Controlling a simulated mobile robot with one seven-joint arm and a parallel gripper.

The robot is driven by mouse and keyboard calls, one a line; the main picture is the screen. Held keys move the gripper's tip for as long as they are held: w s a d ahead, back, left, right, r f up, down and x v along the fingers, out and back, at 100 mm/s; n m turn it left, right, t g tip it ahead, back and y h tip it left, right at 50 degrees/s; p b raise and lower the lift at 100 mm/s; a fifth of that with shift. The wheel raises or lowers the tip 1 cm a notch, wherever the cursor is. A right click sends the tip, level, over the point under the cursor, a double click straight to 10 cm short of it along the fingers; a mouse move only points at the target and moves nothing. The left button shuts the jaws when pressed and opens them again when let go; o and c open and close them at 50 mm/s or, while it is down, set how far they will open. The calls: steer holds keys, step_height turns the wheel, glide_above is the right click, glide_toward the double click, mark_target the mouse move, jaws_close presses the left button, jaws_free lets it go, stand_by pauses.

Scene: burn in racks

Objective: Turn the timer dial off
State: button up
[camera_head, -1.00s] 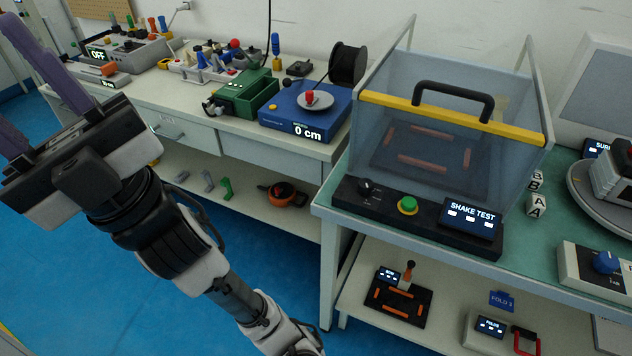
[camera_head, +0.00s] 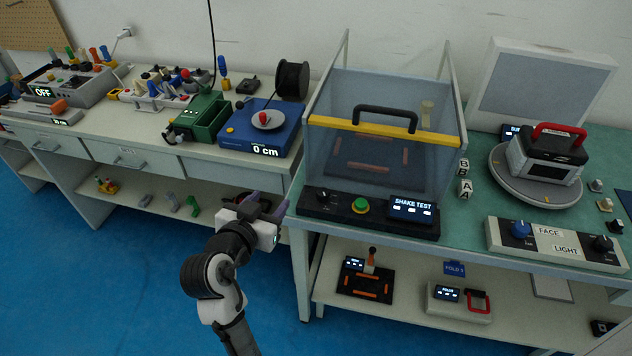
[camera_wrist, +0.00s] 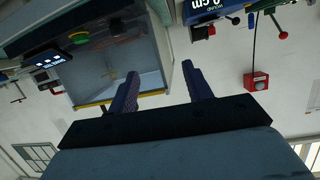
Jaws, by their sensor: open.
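A black dial (camera_head: 322,195) sits at the left of the SHAKE TEST panel (camera_head: 345,216), left of a green button (camera_head: 360,205) and a lit display (camera_head: 411,208). Its label is too small to read, and I cannot tell its setting. The panel shows inverted at the wrist view's upper left, with the dial (camera_wrist: 116,26) dark and blurred.
A clear box (camera_head: 385,160) with a yellow bar and black handle stands behind the panel. A blue dial (camera_head: 520,230) and black dial (camera_head: 601,243) sit on the FACE/LIGHT panel at right. The blue gauge (camera_head: 262,135) is left. The floor ahead is clear.

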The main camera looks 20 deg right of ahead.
mark_target(323, 192)
steer(key=s+d+f+m+g+h, duration=0.1)
steer(key=s+d+f+m+g, duration=0.15)
steer(key=d, duration=0.25)
steer(key=shift+n, duration=0.35)
steer(key=p+x, duration=0.4)
steer(key=x, duration=0.8)
steer(key=shift+w+d+f, duration=0.15)
steer(key=shift+f, duration=0.05)
steer(key=c, duration=1)
